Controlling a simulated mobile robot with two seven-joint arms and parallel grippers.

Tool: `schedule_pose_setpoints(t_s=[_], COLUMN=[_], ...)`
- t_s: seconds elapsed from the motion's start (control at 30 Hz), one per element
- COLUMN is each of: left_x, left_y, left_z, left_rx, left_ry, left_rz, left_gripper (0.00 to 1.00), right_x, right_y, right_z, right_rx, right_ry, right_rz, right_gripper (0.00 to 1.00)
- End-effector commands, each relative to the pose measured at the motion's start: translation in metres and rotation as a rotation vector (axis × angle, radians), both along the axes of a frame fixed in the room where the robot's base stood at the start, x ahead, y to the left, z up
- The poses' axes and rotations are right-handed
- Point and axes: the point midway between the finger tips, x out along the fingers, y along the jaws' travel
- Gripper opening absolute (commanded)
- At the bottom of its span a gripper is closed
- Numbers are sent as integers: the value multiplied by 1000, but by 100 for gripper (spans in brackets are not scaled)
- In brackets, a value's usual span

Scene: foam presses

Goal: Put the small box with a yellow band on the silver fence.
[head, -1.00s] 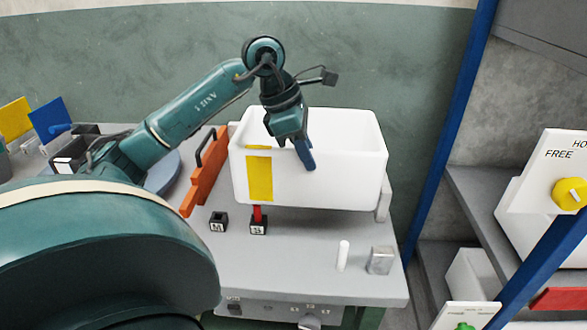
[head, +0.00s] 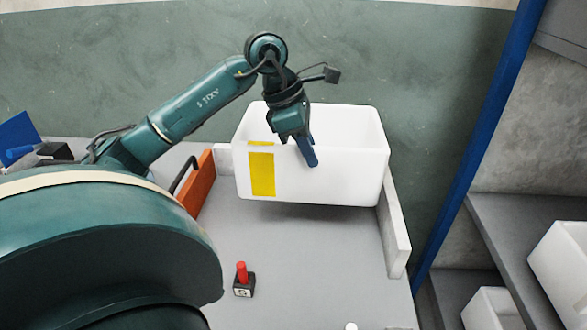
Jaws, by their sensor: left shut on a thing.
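The white open box with a yellow band (head: 340,179) hangs in my left gripper (head: 305,150), level or nearly so. My left gripper is shut on the box's near wall, with one blue finger outside it. The silver fence shows as a pale grey upright panel (head: 397,238) along the table's right side. Another short grey piece (head: 224,159) stands at the back left. The box is above the table's back part, between these, and hides what lies behind it. I cannot tell whether it touches the fence. My right gripper is out of view.
An orange panel with a black handle (head: 196,186) stands at the table's left. A black block with a red peg (head: 243,281) stands on the grey table (head: 310,262), whose middle is clear. A blue post (head: 475,150) and shelves with white bins (head: 565,265) are at right.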

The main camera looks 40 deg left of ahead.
Motion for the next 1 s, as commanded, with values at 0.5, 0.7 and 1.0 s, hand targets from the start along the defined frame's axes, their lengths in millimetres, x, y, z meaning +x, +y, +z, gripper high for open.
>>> schedule_pose_setpoints(t_s=[0.5, 0.7, 1.0], left_x=[-1, -1, -1], left_y=[-1, 0, 0], left_z=[-76, -92, -95], left_rx=[-2, 0, 1], left_ry=[6, 1, 2], left_rz=[-1, 0, -1], left_gripper=[0, 0, 15], right_x=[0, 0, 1], right_y=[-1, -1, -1], right_z=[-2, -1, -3], right_rx=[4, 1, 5], right_ry=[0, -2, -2], right_rz=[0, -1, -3], right_gripper=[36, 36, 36])
